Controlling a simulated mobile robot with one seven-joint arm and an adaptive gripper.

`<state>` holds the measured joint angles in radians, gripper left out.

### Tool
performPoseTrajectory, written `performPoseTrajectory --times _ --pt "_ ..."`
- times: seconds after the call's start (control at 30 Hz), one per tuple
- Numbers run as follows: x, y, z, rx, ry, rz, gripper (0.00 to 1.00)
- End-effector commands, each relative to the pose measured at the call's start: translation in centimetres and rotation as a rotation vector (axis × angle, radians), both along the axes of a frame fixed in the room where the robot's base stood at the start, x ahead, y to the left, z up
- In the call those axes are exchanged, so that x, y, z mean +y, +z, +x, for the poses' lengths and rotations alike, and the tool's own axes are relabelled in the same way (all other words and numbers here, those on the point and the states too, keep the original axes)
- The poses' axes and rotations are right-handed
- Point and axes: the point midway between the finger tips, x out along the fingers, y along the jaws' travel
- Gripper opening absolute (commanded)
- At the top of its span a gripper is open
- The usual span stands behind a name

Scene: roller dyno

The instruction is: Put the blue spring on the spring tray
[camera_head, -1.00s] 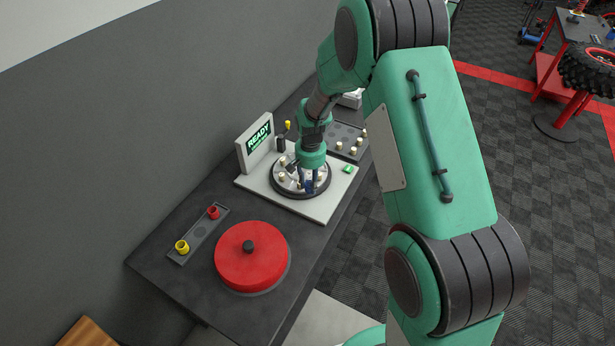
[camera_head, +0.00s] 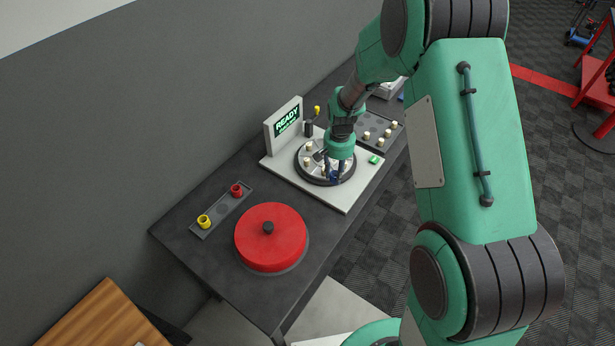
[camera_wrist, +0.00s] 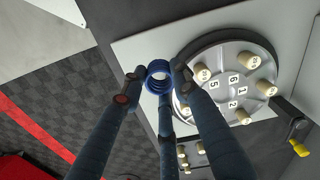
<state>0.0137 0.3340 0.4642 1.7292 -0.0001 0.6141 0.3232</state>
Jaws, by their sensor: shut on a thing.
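The blue spring (camera_wrist: 160,70) is a short ring-like coil held between the fingertips of my gripper (camera_wrist: 158,80) in the wrist view. In the head view my gripper (camera_head: 335,174) points down over the front edge of the round roller plate (camera_head: 312,177), and the spring shows only as a small dark blue patch. I cannot tell how far above the plate it is. The spring tray (camera_head: 222,211) is a narrow grey strip on the bench at left. A yellow spring (camera_head: 204,221) and a red spring (camera_head: 237,190) stand on it, with bare tray between them.
A large red round cover (camera_head: 270,240) with a black knob sits in front of the tray. The READY screen (camera_head: 286,123) stands behind the plate, with a yellow-tipped lever (camera_head: 317,110) beside it. A grey tray with several pale pegs (camera_head: 378,123) lies beyond.

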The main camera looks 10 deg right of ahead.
Motion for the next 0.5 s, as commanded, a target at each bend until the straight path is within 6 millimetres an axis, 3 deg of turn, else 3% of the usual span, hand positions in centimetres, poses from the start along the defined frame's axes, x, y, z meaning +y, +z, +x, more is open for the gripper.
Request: performPoseTrajectory --times 0.27,0.5 --pt "0.3 0.0 0.1 0.000 0.001 0.000 0.04" --pt "3.0 0.1 1.0 0.000 0.008 0.000 0.04"
